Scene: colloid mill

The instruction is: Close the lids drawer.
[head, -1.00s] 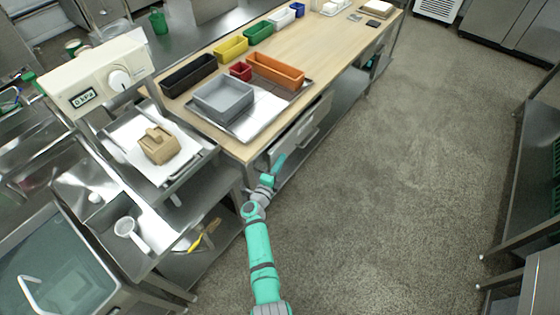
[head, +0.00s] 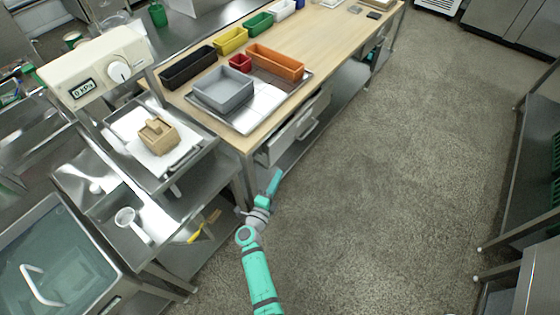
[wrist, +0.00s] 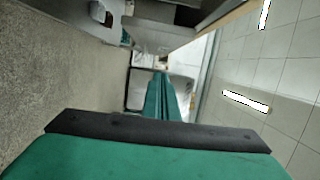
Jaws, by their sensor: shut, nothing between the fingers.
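A grey drawer unit (head: 298,128) hangs under the near end of the wooden-topped bench. Its fronts and pale handles face the aisle, and at least one drawer appears to stand out a little from under the top. No label is readable, so I cannot tell which one is the lids drawer. My gripper (head: 276,180) is teal, empty and shut, below and left of the drawer fronts in the head view, and appears apart from them. In the wrist view its fingers (wrist: 166,97) lie together, pointing at pale and dark surfaces beyond that I cannot identify surely.
On the bench top (head: 330,40) are a grey bin (head: 224,90) on a metal tray, an orange bin (head: 275,62) and several others. A steel sink stand (head: 130,215) is left of my arm. The grey floor (head: 400,180) to the right is clear.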

